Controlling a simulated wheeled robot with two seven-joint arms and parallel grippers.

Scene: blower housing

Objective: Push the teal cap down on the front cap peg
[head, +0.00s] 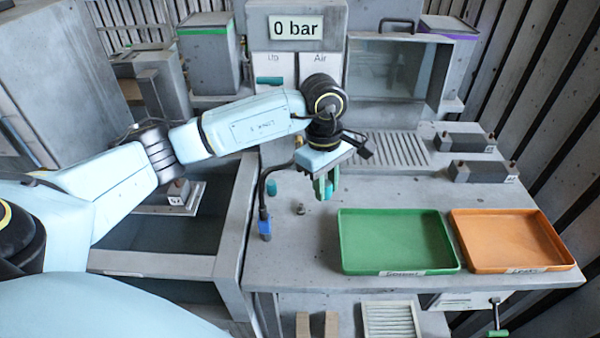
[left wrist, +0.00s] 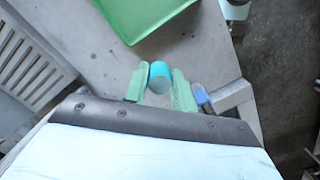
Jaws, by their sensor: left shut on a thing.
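My left gripper (head: 326,186) has its green fingers pointing down over the bench. It is shut on a teal cap (head: 328,193). In the left wrist view the teal cap (left wrist: 160,71) sits between the two fingertips (left wrist: 160,88). A short grey peg (head: 300,208) stands on the bench, left of and nearer than the held cap, with a gap between them. Another teal piece (head: 271,187) shows farther left, by the black hose; I cannot tell whether it sits on a peg. My right gripper is out of view.
A black hose with a blue end (head: 265,228) hangs at the bench's left edge. A green tray (head: 395,265) and an orange tray (head: 512,264) lie to the right. Grey blocks (head: 482,172) stand behind them. A panel sign (head: 296,27) reads 0 bar.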

